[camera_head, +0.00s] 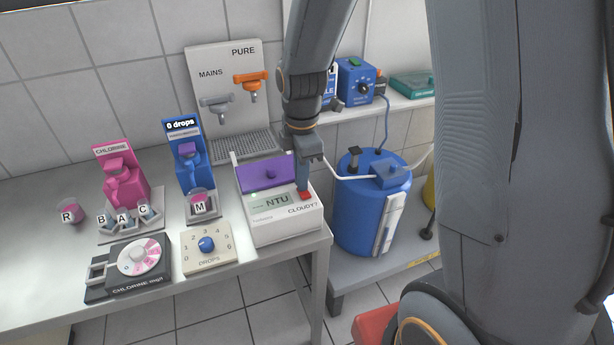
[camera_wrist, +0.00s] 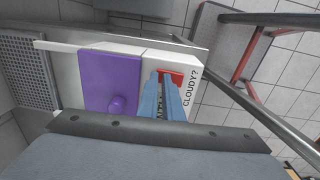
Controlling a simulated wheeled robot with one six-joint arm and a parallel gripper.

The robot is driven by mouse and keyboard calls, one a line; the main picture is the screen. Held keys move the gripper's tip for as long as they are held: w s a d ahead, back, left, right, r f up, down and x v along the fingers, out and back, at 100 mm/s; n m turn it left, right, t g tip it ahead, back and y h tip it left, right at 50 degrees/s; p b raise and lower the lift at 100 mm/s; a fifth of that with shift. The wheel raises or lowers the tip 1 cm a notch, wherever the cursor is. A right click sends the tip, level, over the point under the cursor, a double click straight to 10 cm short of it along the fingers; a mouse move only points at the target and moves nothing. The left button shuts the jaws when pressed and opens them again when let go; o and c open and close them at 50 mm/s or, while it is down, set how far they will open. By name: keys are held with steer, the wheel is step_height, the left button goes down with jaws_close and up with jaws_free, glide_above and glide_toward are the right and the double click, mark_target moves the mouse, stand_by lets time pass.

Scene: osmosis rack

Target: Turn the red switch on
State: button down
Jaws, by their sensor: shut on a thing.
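The red switch (camera_head: 305,196) sits on the front right of the white turbidity box (camera_head: 285,232) marked "CLOUDY?". My gripper (camera_head: 303,188) points down at the red switch, with its fingertips at it. In the wrist view the narrow blue fingers (camera_wrist: 168,88) are close together and reach the red switch (camera_wrist: 176,77), partly covering it. The fingers are shut on the switch. The box's purple lid (camera_head: 266,174) lies left of the fingers and also shows in the wrist view (camera_wrist: 108,80). The box's display reads "NTU".
A blue tank (camera_head: 362,225) stands right of the bench. A drops dial (camera_head: 207,246), a chlorine dial (camera_head: 135,262), a blue dispenser (camera_head: 192,165) and a pink dispenser (camera_head: 122,180) stand left of the box. The PURE and MAINS tap panel (camera_head: 228,85) is behind.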

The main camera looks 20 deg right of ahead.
steer(key=shift+s+f, duration=0.4)
steer(key=shift+f, duration=0.1)
steer(key=shift+s+d+p, duration=0.1)
steer(key=shift+s+p, duration=0.2)
steer(key=shift+p, duration=0.15)
steer(key=shift+f, duration=0.1)
steer(key=shift+s, duration=0.1)
steer(key=r+p, duration=0.1)
steer(key=w+r+p, duration=0.1)
steer(key=r+p, duration=0.2)
steer(key=r, duration=0.1)
steer(key=shift+w+r, duration=0.25)
steer(key=shift+w, duration=0.05)
step_height(320, 180, up, 9)
steer(key=w+b, duration=0.2)
steer(key=b, duration=0.1)
steer(key=s+d+f+m+b, duration=0.2)
steer(key=s+f+m, duration=0.4)
steer(key=m, duration=0.3)
steer(key=s+d+f+m+b, duration=0.1)
steer(key=s+f+m, duration=0.4)
steer(key=m, duration=0.5)
steer(key=shift+s+d+f+t+b, duration=0.35)
steer(key=shift+d+f+t+b, duration=0.05)
steer(key=shift+f+b, duration=0.4)
